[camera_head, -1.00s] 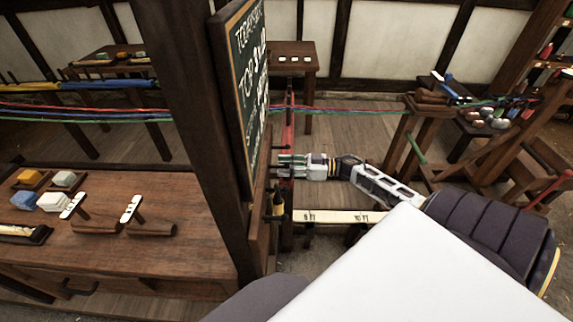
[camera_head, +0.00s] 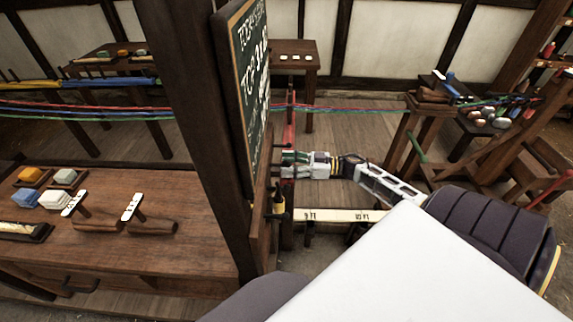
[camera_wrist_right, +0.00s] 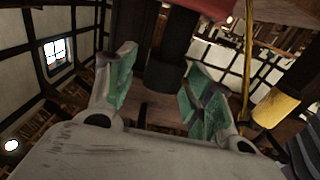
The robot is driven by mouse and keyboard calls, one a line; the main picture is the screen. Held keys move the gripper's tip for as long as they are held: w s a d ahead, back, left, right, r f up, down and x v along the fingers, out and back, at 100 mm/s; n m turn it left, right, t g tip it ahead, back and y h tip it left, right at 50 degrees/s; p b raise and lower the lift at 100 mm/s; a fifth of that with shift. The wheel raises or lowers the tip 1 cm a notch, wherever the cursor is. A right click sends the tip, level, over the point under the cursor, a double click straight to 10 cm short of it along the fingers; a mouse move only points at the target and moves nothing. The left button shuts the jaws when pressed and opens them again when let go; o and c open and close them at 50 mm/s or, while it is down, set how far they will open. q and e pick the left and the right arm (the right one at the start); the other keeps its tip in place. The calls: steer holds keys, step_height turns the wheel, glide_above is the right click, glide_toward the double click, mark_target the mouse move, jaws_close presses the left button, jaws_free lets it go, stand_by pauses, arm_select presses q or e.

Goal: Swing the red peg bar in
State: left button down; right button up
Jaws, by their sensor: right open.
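The red peg bar (camera_head: 290,128) shows as a narrow upright red strip just right of the chalkboard, partly hidden by the board and post. Red also shows at the top edge of the right wrist view (camera_wrist_right: 205,7). My right gripper (camera_head: 284,165) reaches left to the bar's lower part, close beside it. In the right wrist view its green-padded fingers (camera_wrist_right: 155,92) are apart. A dark cylindrical piece (camera_wrist_right: 164,78) stands beyond and between them; I cannot tell whether they touch it. My left gripper is not in view.
A dark post (camera_head: 190,110) and chalkboard (camera_head: 250,90) stand close left of my right gripper. Red, green and blue strands (camera_head: 350,109) run across above it. A pale marked board (camera_head: 335,215) lies below. A workbench (camera_head: 170,250) is at left.

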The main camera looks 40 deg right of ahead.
steer(key=v, duration=1.1)
stand_by(0.8)
